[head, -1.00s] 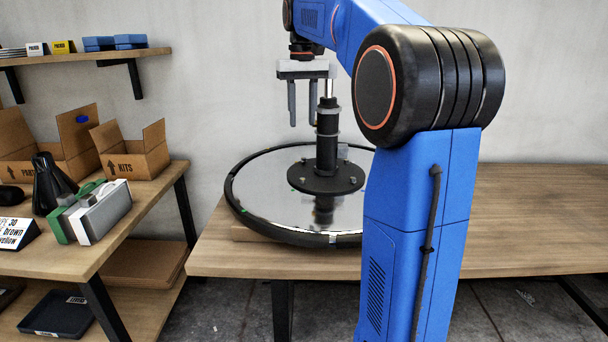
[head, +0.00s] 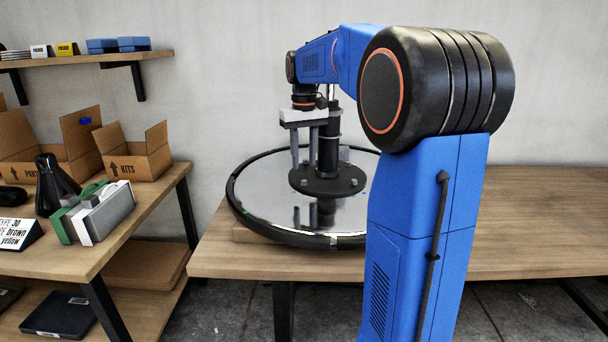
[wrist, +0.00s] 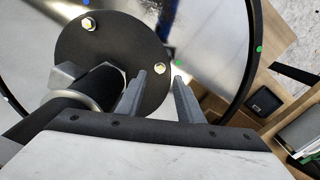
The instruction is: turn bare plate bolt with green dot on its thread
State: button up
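A round black plate (head: 340,187) lies flat on a mirror-like disc, with a black column (head: 328,150) standing at its middle. No green dot on a thread can be made out; threads are hidden or too small. My gripper (head: 304,167) points down beside the column, above the plate's left edge.
The disc (head: 265,205) has a black rim and rests on a wooden table (head: 540,215). A green dot (wrist: 259,49) sits on the rim. At left, a shelf bench holds open cardboard boxes (head: 138,158) and a green-and-white device (head: 103,212). The table's right side is clear.

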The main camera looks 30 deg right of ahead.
aim_at(304, 181)
jog(key=shift+f, duration=2.7)
grip_shut()
